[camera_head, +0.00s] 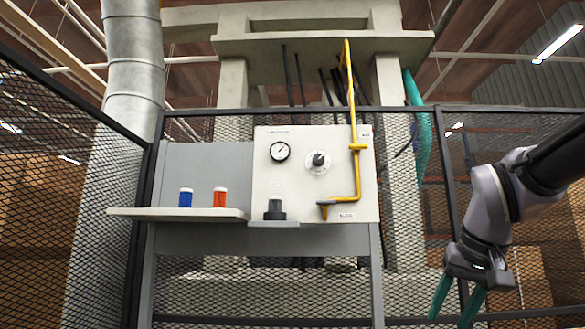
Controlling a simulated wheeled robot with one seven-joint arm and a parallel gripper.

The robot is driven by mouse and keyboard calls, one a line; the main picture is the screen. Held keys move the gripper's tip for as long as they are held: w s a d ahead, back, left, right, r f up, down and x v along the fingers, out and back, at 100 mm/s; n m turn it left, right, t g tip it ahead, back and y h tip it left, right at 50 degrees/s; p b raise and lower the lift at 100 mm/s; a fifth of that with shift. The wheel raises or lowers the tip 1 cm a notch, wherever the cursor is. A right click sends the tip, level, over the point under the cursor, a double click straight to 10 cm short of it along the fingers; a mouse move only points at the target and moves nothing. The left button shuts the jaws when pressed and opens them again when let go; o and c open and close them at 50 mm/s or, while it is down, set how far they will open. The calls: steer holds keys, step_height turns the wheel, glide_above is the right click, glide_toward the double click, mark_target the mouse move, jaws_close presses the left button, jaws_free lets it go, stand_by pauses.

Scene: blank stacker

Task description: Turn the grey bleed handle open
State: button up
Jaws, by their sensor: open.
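A pale control panel (266,188) stands in the middle, with a yellow pipe (358,180) running down its right side. At the pipe's lower end is a small valve fitting (325,206) that looks yellow to brownish, beside a small label (347,215) that seems to read "BLEED". I cannot clearly make out a grey handle there, nor its angle. My gripper (447,321) hangs at the lower right, pointing down, with its teal fingers apart and nothing between them. It is right of and below the panel, well clear of it.
A gauge (281,151) and a dark knob (318,159) sit on the panel. A yellow fitting (357,147) is higher on the pipe. A shelf (150,213) holds a blue container (186,198) and a red-orange one (220,197). A dark cup-like part (275,210) stands below the gauge. Mesh fence surrounds.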

steer(key=w+d+r+n+h, duration=0.1)
steer(key=w+r+n+h, duration=0.45)
steer(key=w, duration=0.65)
steer(key=n+t+h, duration=0.3)
steer(key=n+t, duration=0.7)
steer(key=n, duration=0.2)
glide_toward(325, 202)
steer(key=x, duration=1.1)
steer(key=shift+w+r, duration=0.1)
steer(key=shift+w, duration=0.05)
steer(key=shift+m, duration=0.25)
jaws_close()
